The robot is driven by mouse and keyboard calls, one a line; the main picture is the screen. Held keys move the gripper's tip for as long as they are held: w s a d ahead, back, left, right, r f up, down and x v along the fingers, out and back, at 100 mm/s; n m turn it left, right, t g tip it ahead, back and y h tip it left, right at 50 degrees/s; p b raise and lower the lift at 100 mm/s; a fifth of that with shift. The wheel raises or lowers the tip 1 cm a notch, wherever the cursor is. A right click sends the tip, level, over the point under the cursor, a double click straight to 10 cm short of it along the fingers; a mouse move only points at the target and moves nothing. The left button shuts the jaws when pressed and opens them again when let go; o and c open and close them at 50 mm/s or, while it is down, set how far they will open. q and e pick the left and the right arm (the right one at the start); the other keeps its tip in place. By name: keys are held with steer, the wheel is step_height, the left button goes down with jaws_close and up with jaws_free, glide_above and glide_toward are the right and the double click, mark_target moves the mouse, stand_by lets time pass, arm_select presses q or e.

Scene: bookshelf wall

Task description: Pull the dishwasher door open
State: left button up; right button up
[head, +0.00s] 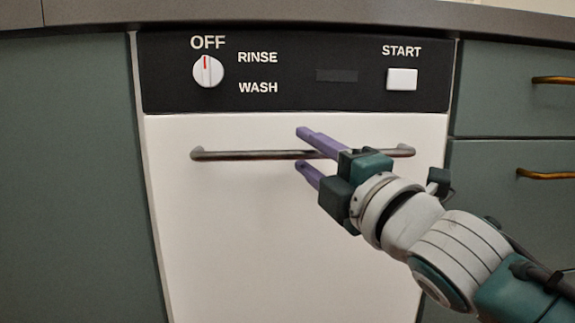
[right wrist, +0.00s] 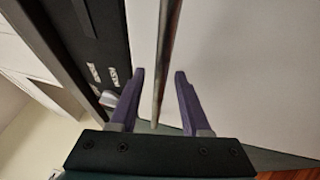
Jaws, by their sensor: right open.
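The white dishwasher door (head: 230,240) is closed below a black control panel (head: 300,72). A dark metal bar handle (head: 240,155) runs across the upper part of the door. My right gripper (head: 303,150) is open in front of the handle, with one purple finger above the bar and one below it. In the right wrist view, the handle (right wrist: 166,60) passes between the two open fingers (right wrist: 160,73) and touches neither visibly. Whether the fingertips reach past the bar is hard to tell. My left gripper is not in view.
The panel has a dial (head: 208,72) at OFF and a START button (head: 402,79). Green cabinets flank the dishwasher, with brass handles (head: 546,174) on the right drawers. A countertop edge (head: 300,12) overhangs above. The left cabinet front (head: 70,180) is bare.

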steer(key=shift+w, duration=0.15)
steer(key=shift+c, duration=0.2)
jaws_close()
stand_by(1.2)
